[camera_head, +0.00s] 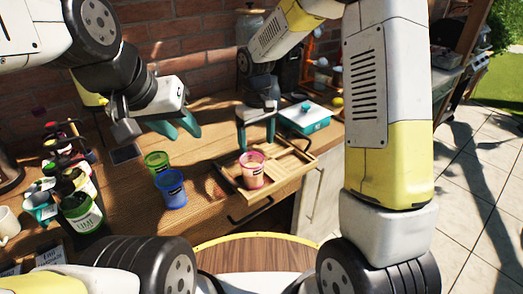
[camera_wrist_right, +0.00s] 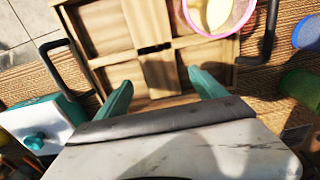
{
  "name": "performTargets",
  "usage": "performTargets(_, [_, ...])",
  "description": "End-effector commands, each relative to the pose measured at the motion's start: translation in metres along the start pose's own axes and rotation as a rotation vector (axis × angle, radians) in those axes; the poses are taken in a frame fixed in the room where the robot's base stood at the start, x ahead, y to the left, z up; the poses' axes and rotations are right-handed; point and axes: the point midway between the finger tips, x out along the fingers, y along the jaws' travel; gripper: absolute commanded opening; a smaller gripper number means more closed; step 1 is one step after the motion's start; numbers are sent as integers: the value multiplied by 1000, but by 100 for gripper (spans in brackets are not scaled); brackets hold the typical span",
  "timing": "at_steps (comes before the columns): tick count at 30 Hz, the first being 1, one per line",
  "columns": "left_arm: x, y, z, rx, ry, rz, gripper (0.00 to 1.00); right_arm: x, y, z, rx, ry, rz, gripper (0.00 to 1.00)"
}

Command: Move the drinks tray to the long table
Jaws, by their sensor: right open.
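The drinks tray (camera_head: 290,168) is a shallow wooden tray with dividers and dark handles, on the wooden counter near its front edge. A pink cup (camera_head: 252,170) stands in it and also shows in the right wrist view (camera_wrist_right: 240,22). My right gripper (camera_head: 257,145) is open and empty above the tray's back side. In the right wrist view its teal fingers (camera_wrist_right: 160,85) are apart, with the tray's wood (camera_wrist_right: 105,28) beyond them. My left gripper (camera_head: 186,137) is open and empty, behind the green cup (camera_head: 157,163). I cannot tell which surface is the long table.
A blue cup (camera_head: 171,190) stands left of the tray, beside the green cup. A white and teal box (camera_head: 305,118) is close behind the tray's right end. A bottle caddy (camera_head: 80,205) and mugs crowd the counter's left. A brick wall (camera_head: 180,45) stands behind.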

Motion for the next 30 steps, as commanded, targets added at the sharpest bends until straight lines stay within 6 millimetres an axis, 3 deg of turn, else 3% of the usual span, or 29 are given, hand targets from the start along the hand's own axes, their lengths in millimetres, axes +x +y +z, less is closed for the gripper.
performTargets(6, [0, 0, 0, 0, 0, 0, 36, 31, -2, 4, 2, -2, -1, 80])
performTargets(15, [0, 0, 0, 0, 0, 0, 36, 36, -1, 3, 1, 1, 0, 80])
performTargets(27, [0, 0, 0, 0, 0, 0, 36, 36, -2, 3, 1, 0, 0, 3])
performTargets(30, [0, 0, 0, 0, 0, 0, 36, 36, -2, 3, 1, 2, 0, 0])
